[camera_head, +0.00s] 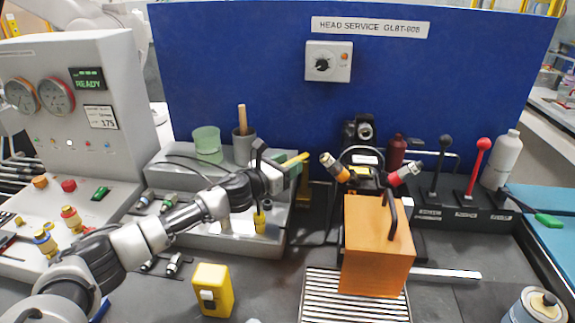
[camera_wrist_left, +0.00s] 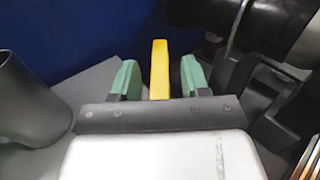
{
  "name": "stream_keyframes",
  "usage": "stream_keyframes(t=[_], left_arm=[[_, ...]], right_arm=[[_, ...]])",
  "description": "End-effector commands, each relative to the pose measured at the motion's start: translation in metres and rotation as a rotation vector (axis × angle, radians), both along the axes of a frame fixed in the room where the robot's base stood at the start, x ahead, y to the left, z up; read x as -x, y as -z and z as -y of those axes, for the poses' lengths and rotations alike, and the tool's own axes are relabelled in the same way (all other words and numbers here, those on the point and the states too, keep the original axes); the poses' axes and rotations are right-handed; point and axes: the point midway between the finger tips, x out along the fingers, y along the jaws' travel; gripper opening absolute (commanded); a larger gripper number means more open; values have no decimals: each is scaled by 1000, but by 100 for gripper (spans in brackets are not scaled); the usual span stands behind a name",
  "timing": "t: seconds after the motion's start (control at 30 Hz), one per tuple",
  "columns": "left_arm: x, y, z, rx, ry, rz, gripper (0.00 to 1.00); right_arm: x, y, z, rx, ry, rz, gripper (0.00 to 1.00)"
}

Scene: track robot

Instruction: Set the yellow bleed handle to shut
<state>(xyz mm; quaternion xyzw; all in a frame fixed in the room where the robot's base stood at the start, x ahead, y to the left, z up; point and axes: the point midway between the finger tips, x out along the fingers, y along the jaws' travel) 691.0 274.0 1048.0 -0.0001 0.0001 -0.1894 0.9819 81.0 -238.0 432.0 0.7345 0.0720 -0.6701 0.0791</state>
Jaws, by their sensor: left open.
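The yellow bleed handle (camera_head: 296,159) is a slim yellow bar beside the black machine in the middle of the bench in the head view. In the left wrist view the handle (camera_wrist_left: 159,68) stands between my green finger pads, with a gap on both sides. My left gripper (camera_head: 280,168) is open around it; its fingers (camera_wrist_left: 160,80) do not visibly touch it. The gripper hides part of the handle and its pivot. My right gripper is in neither view.
An orange block (camera_head: 375,250) with a black handle stands in front of the black machine (camera_head: 362,132). A grey cup (camera_head: 243,148) and green cup (camera_head: 207,142) stand behind my left arm. Black and red levers (camera_head: 478,165) stand at right. A yellow box (camera_head: 212,288) sits in front.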

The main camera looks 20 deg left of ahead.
Motion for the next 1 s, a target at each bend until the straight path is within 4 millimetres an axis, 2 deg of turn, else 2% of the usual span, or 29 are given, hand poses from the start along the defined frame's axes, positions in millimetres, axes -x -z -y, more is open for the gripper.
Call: stream_keyframes(t=[0.17, 0.27, 0.6, 0.7, 1.0], left_arm=[[5, 1, -3, -1, 0, 0, 46], [17, 2, -8, -3, 0, -1, 46], [76, 4, -31, -3, 1, -2, 46], [89, 4, -36, -2, 0, -2, 46], [101, 0, -40, 0, 0, 0, 46]], right_arm=[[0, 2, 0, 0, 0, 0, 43], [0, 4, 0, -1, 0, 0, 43], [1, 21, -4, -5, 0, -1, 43], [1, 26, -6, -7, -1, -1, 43], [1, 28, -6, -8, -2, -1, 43]])
